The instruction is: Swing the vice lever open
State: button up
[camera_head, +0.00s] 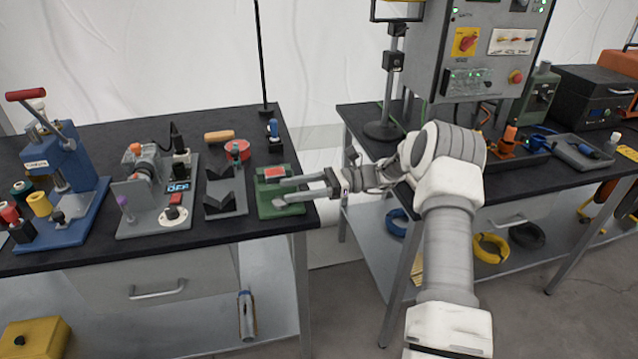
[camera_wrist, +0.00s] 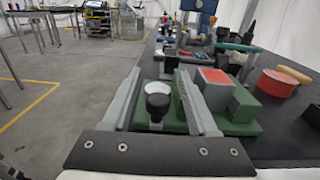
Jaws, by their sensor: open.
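The green vice (camera_head: 268,172) stands at the right front corner of the left bench, with a red block in its top. In the wrist view the vice (camera_wrist: 238,108) shows its green base and body on the right. A black knob (camera_wrist: 158,104) with a pale round part behind it stands up between my fingers; it looks like the lever's end, though its arm is hidden. My gripper (camera_head: 284,190) reaches in from the right over the vice's front. In the wrist view my gripper (camera_wrist: 158,74) is open, one finger on each side of the knob. I cannot tell whether either finger touches it.
A grey V-block fixture (camera_head: 225,192) stands just left of the vice, with a red round tin (camera_head: 238,150) behind it. Further left are a grey fixture (camera_head: 155,195) and a blue press (camera_head: 62,165). The right bench holds a control cabinet (camera_head: 485,50). A gap separates the benches.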

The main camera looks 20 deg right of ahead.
jog(key=d, duration=1.6)
jog(key=shift+s+d, duration=0.2)
jog(key=shift+d, duration=0.2)
jog(key=shift+a, duration=0.1)
jog(key=s+a+r+n+g+h+p, duration=0.1)
jog(key=s+a+r+n+h, duration=0.15)
jog(key=a+r, duration=0.3)
jog(key=s+a+r+n+h+p, duration=0.2)
jog(key=s+a+r+h, duration=0.15)
jog(key=a+r, duration=0.2)
jog(key=s+a+r+n+g+h+p, duration=0.1)
jog(key=s+a+r+n+h, duration=0.1)
jog(key=a+r+n+h, duration=0.25)
jog(key=s+r+n+t+h+p, duration=0.2)
jog(key=s+r+n+t+h, duration=0.1)
jog(key=s, duration=0.9)
jog(key=s+r+n+t+h+p, duration=0.3)
jog(key=s+n, duration=0.3)
jog(key=s, duration=0.6)
jog(key=shift+r+t+h, duration=0.6)
jog(key=shift+r+h, duration=0.1)
jog(key=shift+h, duration=0.05)
